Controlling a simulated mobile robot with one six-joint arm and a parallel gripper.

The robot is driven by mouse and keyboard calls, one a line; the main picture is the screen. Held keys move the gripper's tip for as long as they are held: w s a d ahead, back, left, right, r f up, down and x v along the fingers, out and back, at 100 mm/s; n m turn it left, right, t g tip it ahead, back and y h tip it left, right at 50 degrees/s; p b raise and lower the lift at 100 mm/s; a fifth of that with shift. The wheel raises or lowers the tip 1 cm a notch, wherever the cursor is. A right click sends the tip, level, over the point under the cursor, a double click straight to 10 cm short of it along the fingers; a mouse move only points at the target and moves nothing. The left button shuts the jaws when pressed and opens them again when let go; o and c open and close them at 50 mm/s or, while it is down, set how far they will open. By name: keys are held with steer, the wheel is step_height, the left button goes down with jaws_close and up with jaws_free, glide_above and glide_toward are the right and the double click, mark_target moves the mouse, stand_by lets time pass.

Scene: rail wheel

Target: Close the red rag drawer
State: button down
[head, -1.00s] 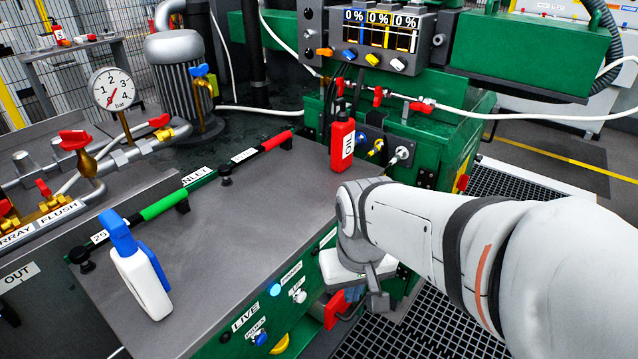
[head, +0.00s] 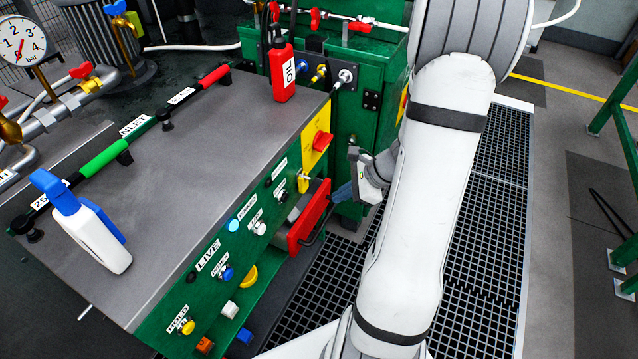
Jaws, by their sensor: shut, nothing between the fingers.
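The red rag drawer (head: 309,216) sticks out from the front of the green cabinet, below the panel with the red knob. Its red front stands apart from the cabinet face, with a gap behind it, so it is open. A dark bar handle (head: 316,228) is on its front. My gripper (head: 344,192) is just right of the drawer front, near its upper far end, and is shut and empty. I cannot tell whether it touches the drawer. The drawer's inside is mostly hidden.
A red oil bottle (head: 283,75) and a white-and-blue spray bottle (head: 94,235) stand on the grey worktop (head: 190,170). Several buttons line the cabinet front. A dark floor grating (head: 495,190) lies right of the cabinet, with open floor beyond.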

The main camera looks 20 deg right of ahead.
steer(key=d+f+m+t, duration=0.2)
steer(key=d+f+m, duration=0.3)
steer(key=d+m, duration=0.15)
steer(key=b, duration=0.4)
glide_toward(318, 203)
steer(key=shift+h, duration=0.4)
steer(key=x, duration=0.5)
steer(key=shift+s+a+f, duration=0.15)
steer(key=shift+s+f, duration=0.15)
steer(key=shift+w+a, duration=0.3)
steer(key=shift+w, duration=0.15)
